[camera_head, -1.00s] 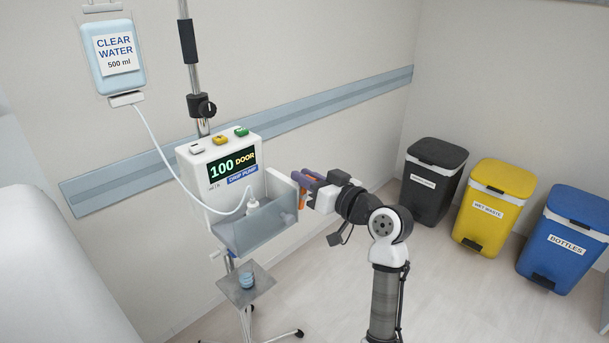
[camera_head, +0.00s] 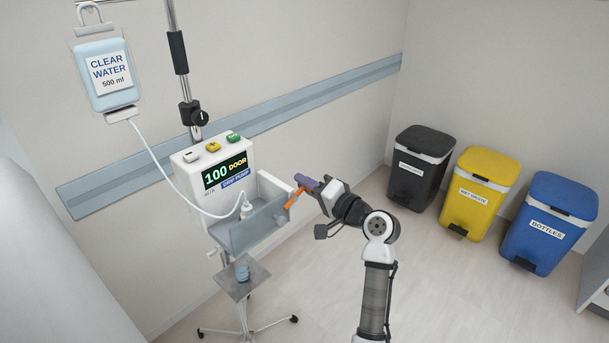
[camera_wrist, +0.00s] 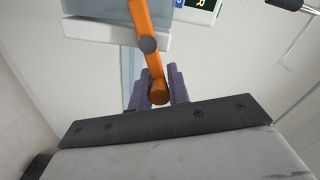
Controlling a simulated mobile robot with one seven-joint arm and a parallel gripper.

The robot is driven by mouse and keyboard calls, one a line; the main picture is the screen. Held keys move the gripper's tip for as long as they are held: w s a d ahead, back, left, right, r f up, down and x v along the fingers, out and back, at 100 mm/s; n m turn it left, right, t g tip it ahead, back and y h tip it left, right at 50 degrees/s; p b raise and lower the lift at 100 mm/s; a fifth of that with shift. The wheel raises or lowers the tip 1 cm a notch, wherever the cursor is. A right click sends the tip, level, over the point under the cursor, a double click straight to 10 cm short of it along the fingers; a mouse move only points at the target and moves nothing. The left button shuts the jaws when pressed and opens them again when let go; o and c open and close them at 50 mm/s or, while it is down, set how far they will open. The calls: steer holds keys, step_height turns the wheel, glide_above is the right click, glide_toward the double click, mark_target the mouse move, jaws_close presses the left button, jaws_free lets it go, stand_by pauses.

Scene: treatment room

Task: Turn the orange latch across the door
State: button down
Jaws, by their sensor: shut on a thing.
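The white drip pump (camera_head: 196,172) stands on a pole at the left of centre, its display reading "100 DOOR". Its grey see-through door (camera_head: 262,232) is at the low front; I cannot tell whether it is fully shut. The orange latch (camera_head: 292,199) is at the right side of the pump and slants up to the right. My gripper (camera_head: 304,184) has purple fingers and is shut on the latch's outer end. In the wrist view the orange latch (camera_wrist: 150,62) runs down from a grey pivot to a round end between the fingers (camera_wrist: 160,88).
A water bag (camera_head: 108,78) hangs at the upper left, its tube (camera_head: 160,172) running to the pump. A small tray (camera_head: 241,283) with a blue item is below. Black (camera_head: 420,165), yellow (camera_head: 478,192) and blue (camera_head: 550,222) bins stand at the right. Floor between is clear.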

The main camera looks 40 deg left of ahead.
steer(key=shift+w+f+m+p, duration=0.1)
steer(key=shift+f+m+p, duration=0.35)
steer(key=shift+m+p, duration=0.5)
steer(key=shift+w+f+m+p, duration=0.1)
steer(key=shift+f+m+p, duration=0.35)
steer(key=shift+m, duration=0.8)
steer(key=c, duration=1.4)
jaws_free()
steer(key=shift+o, duration=0.2)
steer(key=shift+d, duration=0.1)
steer(key=s+d+b, duration=0.1)
steer(key=d+b, duration=0.3)
steer(key=d, duration=0.9)
steer(key=shift+d, duration=0.35)
